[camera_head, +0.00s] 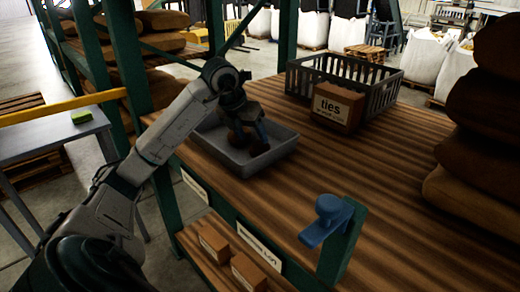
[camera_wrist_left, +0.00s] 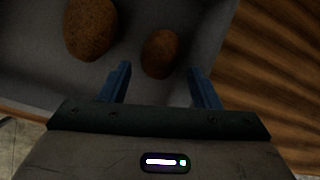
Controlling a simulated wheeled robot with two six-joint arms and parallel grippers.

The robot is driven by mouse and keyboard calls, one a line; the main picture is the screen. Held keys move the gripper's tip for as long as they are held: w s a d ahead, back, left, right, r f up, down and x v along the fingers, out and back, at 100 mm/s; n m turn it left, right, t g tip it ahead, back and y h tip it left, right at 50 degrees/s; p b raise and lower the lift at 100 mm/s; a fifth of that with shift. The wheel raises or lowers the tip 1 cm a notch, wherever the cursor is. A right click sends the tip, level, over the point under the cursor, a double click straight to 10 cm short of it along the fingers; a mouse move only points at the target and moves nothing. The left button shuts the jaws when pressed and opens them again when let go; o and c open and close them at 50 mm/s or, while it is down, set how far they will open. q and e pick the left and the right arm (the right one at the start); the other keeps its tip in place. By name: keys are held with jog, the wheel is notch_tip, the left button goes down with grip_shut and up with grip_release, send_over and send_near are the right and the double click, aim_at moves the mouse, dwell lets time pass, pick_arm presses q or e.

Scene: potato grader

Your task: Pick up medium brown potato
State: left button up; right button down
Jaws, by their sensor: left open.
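Two brown potatoes lie in a shallow grey tray (camera_head: 237,166) on the slatted wooden top. In the left wrist view, the larger potato (camera_wrist_left: 91,27) is at the upper left and the smaller potato (camera_wrist_left: 159,53) is near the middle. I cannot tell for sure which one counts as medium. My left gripper (camera_wrist_left: 160,72) is open, its blue fingers either side of the smaller potato's near end, with gaps on both sides. In the head view, my left gripper (camera_head: 247,136) is over the tray and partly hides the potatoes. My right gripper is not in view.
A dark crate (camera_head: 384,95) stands behind the tray, with a cardboard box marked "ties" (camera_head: 338,108) before it. Brown sacks (camera_head: 482,135) are stacked at the right. A blue fixture (camera_head: 326,218) tops a green post in front. The wooden top's middle is clear.

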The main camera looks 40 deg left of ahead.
aim_at(257, 144)
pick_arm(q)
jog(key=shift+p+x, duration=0.65)
jog(key=shift+x, duration=2.1)
jog(key=shift+w+r, duration=0.1)
jog(key=c, duration=0.8)
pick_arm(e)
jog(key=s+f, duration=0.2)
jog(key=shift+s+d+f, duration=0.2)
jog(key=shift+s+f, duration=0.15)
